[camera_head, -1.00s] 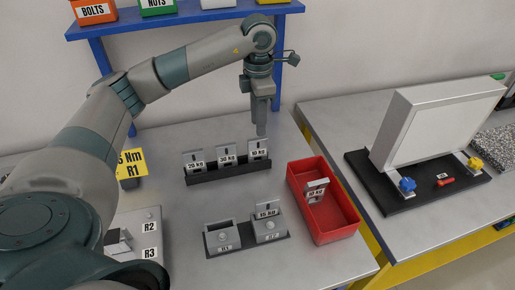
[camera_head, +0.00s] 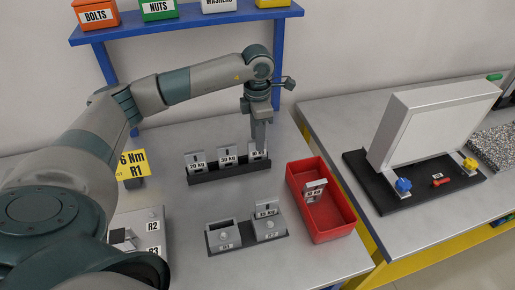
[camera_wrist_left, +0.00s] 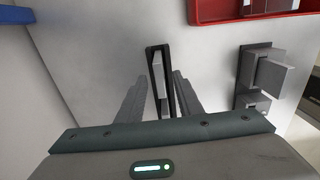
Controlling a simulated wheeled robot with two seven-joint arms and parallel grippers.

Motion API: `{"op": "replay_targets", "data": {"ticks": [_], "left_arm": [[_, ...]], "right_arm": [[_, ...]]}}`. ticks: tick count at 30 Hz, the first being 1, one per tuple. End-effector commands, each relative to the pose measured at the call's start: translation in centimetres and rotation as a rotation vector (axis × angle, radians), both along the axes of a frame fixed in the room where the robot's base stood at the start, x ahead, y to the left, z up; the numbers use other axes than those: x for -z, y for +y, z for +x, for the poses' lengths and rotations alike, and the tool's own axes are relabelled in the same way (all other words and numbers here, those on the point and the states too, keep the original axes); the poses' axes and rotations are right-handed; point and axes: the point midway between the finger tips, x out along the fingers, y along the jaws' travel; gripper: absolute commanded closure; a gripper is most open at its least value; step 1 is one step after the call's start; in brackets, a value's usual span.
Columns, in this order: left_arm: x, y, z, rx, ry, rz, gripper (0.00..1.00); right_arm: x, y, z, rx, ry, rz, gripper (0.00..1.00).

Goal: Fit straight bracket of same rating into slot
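A dark rack (camera_head: 205,178) holds three upright grey brackets: one marked 20 Kg (camera_head: 196,163), one marked 30 Kg (camera_head: 227,155) and one at the right end (camera_head: 266,156), apparently 10 Kg. My left gripper (camera_head: 259,149) points down over the right-end bracket and partly hides it. In the left wrist view its fingers (camera_wrist_left: 158,82) are apart, with the bracket and rack (camera_wrist_left: 157,72) between them. On a dark base, the left grey slot block (camera_head: 223,237) is empty. The right block (camera_head: 270,229) holds a bracket (camera_head: 266,208), its label too small to read surely. My right gripper is out of view.
A red bin (camera_head: 345,225) to the right holds another labelled bracket (camera_head: 314,190). A blue shelf (camera_head: 190,20) with bins stands behind my arm. A yellow sign (camera_head: 132,164) and a grey panel (camera_head: 145,225) are at left. A lightbox (camera_head: 430,125) stands on the right-hand table.

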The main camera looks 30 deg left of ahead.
Motion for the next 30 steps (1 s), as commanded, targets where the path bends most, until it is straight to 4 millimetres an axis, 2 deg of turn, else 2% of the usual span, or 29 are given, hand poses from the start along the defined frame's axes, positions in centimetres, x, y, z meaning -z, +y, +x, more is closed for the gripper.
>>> {"op": "replay_targets", "data": {"ticks": [1, 7, 21, 22, 25, 26, 30], "left_arm": [[0.4, 0.0, 0.0, 0.0, 0.003, 0.0, 0.67], [2.2, 0.0, 0.0, 0.0, 0.0, 0.0, 0.67], [2.3, 0.0, 0.0, 0.0, -0.001, 0.0, 0.67], [2.3, 0.0, 0.0, 0.0, -0.001, 0.0, 0.72], [2.3, 0.0, 0.0, 0.0, -0.001, 0.0, 0.96], [2.3, 0.0, 0.0, 0.0, -0.001, 0.0, 1.0], [2.3, 0.0, 0.1, 0.0, -0.002, -0.001, 1.0]], "right_arm": [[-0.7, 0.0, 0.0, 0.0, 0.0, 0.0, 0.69], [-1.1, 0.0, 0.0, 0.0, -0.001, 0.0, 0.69], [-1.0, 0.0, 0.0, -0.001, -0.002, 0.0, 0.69], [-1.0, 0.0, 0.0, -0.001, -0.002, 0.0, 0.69], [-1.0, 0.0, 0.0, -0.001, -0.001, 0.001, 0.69], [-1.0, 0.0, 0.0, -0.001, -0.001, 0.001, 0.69], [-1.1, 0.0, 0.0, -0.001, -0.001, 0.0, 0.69]]}}
